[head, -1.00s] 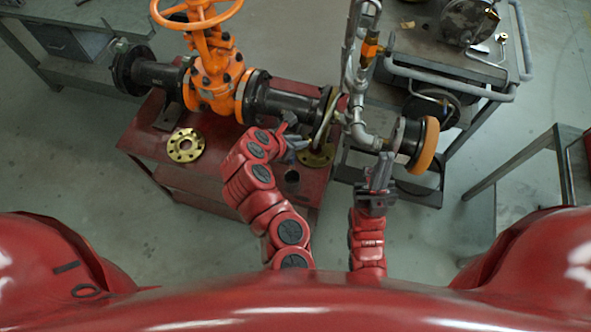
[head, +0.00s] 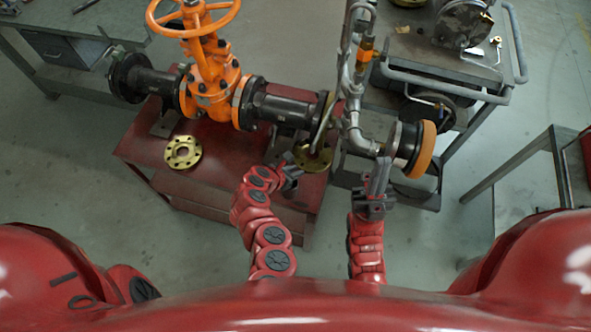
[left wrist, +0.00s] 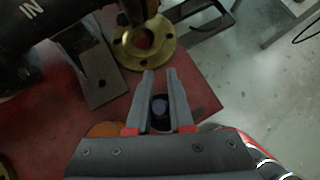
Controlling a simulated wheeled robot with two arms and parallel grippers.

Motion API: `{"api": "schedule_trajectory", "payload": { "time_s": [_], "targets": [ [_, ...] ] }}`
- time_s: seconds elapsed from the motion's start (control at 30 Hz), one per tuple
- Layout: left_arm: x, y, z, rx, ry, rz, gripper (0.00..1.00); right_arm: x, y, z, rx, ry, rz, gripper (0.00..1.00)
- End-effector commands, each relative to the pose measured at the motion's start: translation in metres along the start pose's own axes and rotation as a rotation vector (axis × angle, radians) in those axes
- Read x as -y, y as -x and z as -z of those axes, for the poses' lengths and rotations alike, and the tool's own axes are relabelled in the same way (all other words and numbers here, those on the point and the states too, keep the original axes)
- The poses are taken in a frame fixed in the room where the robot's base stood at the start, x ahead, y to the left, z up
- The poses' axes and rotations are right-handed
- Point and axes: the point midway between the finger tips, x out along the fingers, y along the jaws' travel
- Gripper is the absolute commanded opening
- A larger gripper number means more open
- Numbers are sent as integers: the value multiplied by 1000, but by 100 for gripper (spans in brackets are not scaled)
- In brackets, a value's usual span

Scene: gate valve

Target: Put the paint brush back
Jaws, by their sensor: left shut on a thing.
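My left gripper (head: 287,168) is over the front right part of the red table (head: 222,162), close to the gold flange (head: 313,157). In the left wrist view its two grey fingers (left wrist: 160,80) stand slightly apart. A dark thing with a round bluish end, seemingly the paint brush (left wrist: 160,108), shows between them, nearly end-on. Its shape is mostly hidden, and it cannot be made out in the head view. My right gripper (head: 378,178) points up the picture just below the orange-rimmed pipe end (head: 423,150). Its fingers look close together, but any gap is unclear.
An orange gate valve (head: 208,88) with black pipes stands on the table's back. Another gold flange (head: 183,153) lies at left. Grey vertical piping (head: 352,110) rises close to both grippers. A grey cart (head: 400,42) stands back right. An orange round thing (left wrist: 103,130) shows beside the left fingers.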

Motion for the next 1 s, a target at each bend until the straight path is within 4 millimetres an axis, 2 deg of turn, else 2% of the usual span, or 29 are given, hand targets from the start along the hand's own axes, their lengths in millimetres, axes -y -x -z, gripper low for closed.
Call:
{"api": "schedule_trajectory", "payload": {
  "time_s": [0.27, 0.3, 0.43, 0.8, 1.0],
  "targets": [
    [0, -2, 1, 0, 0, 0, 0, 0, 2, 0, 0, 0, 0, 0],
    [0, -1, 0, 0, 0, 0, 27, 0, 1, 0, 0, 0, 0, 0],
    [0, -1, 0, 0, -1, 0, 50, 0, 1, 0, 0, 0, 0, 0],
    [0, 2, -1, 0, -1, 0, 50, 0, 0, 0, 0, 0, 0, 0],
    [0, 18, -2, 2, -3, -4, 50, 0, 2, 0, 0, 0, 0, 0]
  ]
}}
